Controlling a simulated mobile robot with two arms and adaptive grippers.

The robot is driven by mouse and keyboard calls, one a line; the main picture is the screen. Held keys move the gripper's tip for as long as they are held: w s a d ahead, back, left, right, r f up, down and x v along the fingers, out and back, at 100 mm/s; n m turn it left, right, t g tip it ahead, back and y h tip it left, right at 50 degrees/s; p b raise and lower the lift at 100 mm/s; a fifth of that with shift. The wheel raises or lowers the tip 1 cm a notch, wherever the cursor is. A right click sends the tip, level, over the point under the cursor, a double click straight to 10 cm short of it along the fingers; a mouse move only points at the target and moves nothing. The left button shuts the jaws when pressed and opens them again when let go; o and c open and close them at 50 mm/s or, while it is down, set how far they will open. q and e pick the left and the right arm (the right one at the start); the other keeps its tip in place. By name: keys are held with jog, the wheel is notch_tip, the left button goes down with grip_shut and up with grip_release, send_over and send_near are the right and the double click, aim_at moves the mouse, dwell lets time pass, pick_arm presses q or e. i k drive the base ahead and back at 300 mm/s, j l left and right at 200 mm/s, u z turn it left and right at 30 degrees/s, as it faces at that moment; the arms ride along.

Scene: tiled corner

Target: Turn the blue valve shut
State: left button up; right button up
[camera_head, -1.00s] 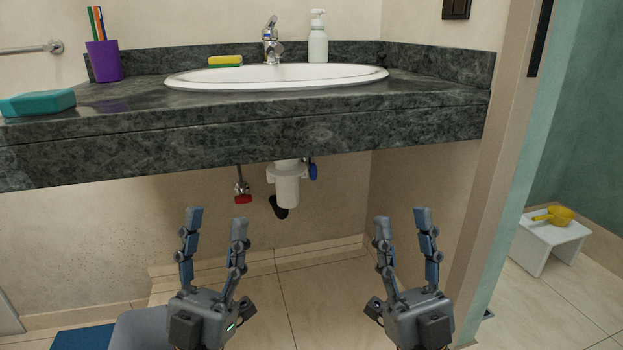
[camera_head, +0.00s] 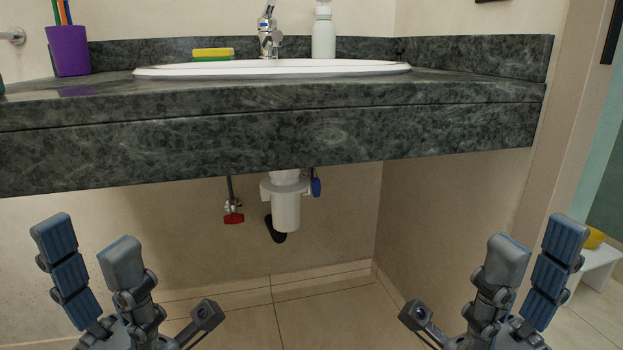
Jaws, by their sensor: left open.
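The blue valve (camera_head: 316,187) is under the sink counter, just right of the white drain trap (camera_head: 286,207). Its blue handle appears to hang down, partly beside the trap. A red valve (camera_head: 233,218) is left of the trap. My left gripper (camera_head: 88,250) is at the lower left, open and empty, fingers pointing up. My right gripper (camera_head: 533,250) is at the lower right, open and empty, well apart from the blue valve.
The dark stone counter (camera_head: 270,145) spans above both valves, with a white sink (camera_head: 270,69), soap bottle (camera_head: 323,35), sponge (camera_head: 213,54) and purple cup (camera_head: 69,50) on top. A wall stands right of the valves. The floor below is clear.

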aim_at(315, 186)
jog(key=i+l+u, duration=0.15)
jog(key=l, duration=0.25)
jog(key=i+l+u, duration=0.2)
jog(key=l, duration=0.2)
jog(key=l+u, duration=0.15)
jog(key=l, duration=0.25)
jog(key=i, duration=0.05)
